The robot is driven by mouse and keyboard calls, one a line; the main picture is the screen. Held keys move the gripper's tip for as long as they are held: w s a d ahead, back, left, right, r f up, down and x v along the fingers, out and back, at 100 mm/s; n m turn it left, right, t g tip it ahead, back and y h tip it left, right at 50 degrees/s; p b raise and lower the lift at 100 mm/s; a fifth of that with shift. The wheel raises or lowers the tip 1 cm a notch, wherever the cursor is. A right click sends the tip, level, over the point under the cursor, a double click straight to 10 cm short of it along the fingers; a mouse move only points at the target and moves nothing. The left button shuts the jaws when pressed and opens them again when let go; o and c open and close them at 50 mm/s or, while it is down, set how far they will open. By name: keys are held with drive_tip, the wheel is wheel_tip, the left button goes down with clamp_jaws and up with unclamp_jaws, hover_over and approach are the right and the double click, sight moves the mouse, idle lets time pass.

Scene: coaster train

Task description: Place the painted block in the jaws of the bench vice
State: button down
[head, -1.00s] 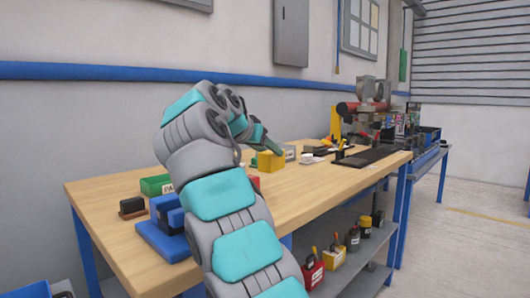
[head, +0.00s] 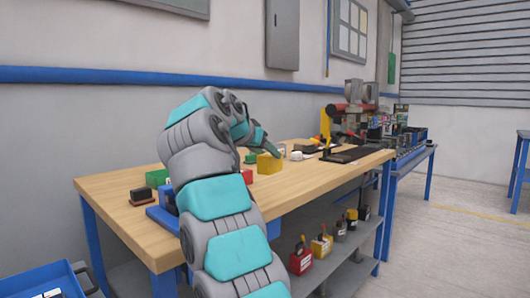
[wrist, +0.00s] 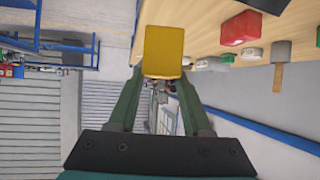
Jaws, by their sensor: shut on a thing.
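The painted block, a yellow cube (head: 269,164), is held by my gripper (head: 266,146) above the wooden workbench in the head view. In the wrist view the yellow block (wrist: 163,52) sits between the two green fingertips of my gripper (wrist: 162,78), which is shut on it. What looks like the blue bench vice (head: 160,216) stands at the near left part of the bench, apart from the block. My arm covers much of it, and its jaws cannot be made out.
On the workbench (head: 120,187), a green box (head: 157,178) and a dark block on a brown base (head: 142,196) stand near the vice. A red box (head: 246,176) is beside my arm. A blue cart (head: 45,285) is at lower left. Tools crowd the bench's far end.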

drive_tip(key=shift+w+d, duration=0.15)
drive_tip(key=shift+d, duration=0.2)
drive_tip(key=shift+w+d+f, duration=0.15)
drive_tip(key=shift+w+d, duration=0.05)
drive_tip(key=shift+d, duration=0.1)
drive_tip(key=shift+w+d+f, duration=0.1)
drive_tip(key=shift+d+f, duration=0.05)
idle(0.6)
